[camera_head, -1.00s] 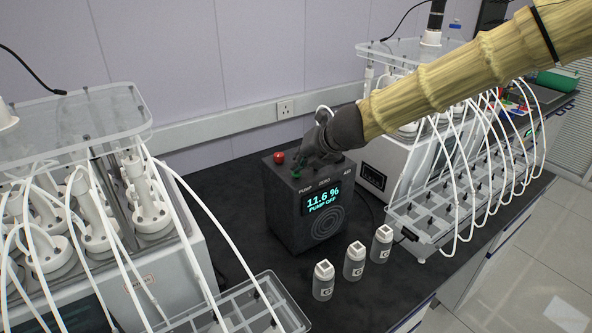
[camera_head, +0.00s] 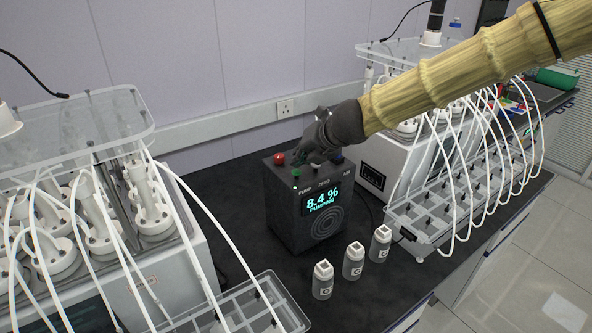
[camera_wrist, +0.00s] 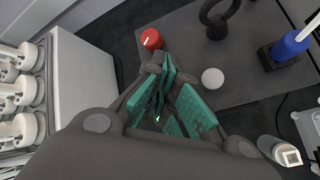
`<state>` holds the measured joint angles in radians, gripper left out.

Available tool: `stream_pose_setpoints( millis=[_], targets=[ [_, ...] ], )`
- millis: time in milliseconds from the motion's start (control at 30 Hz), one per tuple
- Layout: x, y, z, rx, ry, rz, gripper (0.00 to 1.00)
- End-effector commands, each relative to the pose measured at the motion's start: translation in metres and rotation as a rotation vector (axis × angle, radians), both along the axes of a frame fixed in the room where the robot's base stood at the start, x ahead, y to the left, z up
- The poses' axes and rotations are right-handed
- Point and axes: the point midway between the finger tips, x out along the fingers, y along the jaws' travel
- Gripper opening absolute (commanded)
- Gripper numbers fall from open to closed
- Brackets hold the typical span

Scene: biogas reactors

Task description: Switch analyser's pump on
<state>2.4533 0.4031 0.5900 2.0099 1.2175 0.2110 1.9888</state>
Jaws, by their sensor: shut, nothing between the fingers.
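The analyser (camera_head: 290,222) is a dark box on the black bench. Its lit display (camera_head: 321,199) reads "8.4 %" and "PUMPING". A small green light shows by the PUMP label (camera_head: 303,191). My gripper (camera_head: 309,160) is shut and empty just over the top of the analyser, near the pump end. In the wrist view the teal finger pads of my gripper (camera_wrist: 168,98) are together, with a green glow beside them. The fingers partly hide the pump button; I cannot tell whether they touch it.
Three small bottles (camera_head: 353,262) stand in front. Tubed reactor units (camera_head: 150,285) flank it on both sides.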

Motion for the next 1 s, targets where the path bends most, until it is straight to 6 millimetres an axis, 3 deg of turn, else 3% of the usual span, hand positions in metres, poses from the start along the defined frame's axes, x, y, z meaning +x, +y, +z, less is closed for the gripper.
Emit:
stream_pose_setpoints(
  millis=[800,1000],
  targets=[
    [0.000,0.000,0.057,-0.001,0.000,0.001,0.00],
    [0.000,0.000,0.060,0.000,0.000,0.000,0.00]
  ],
)
